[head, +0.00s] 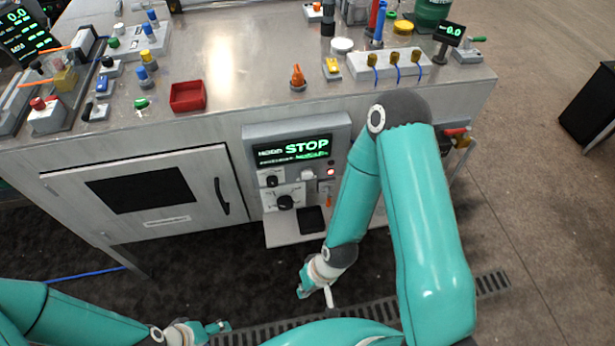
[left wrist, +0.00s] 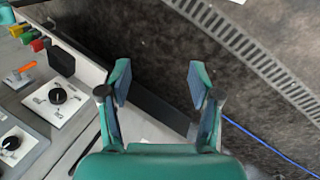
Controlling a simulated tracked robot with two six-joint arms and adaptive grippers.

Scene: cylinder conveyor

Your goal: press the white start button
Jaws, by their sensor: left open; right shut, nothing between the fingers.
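The control panel (head: 246,131) is set in the front of the metal bench, and its screen reads STOP. Below the screen is a small white button (head: 307,175), left of a lit red lamp (head: 331,172). My right gripper (head: 304,288) is shut and empty, low in front of the bench, below the panel and apart from it. My left gripper (head: 216,328) is at the bottom left of the head view, far from the button. In the left wrist view the left gripper (left wrist: 160,82) is open and empty above the dark floor.
A black rotary knob (head: 285,202) and a small shelf (head: 282,234) are below the button. A cabinet door with a handle (head: 221,196) is to the left. In the left wrist view another black knob (left wrist: 58,96) sits on a surface at left. A floor grate (head: 490,284) runs below.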

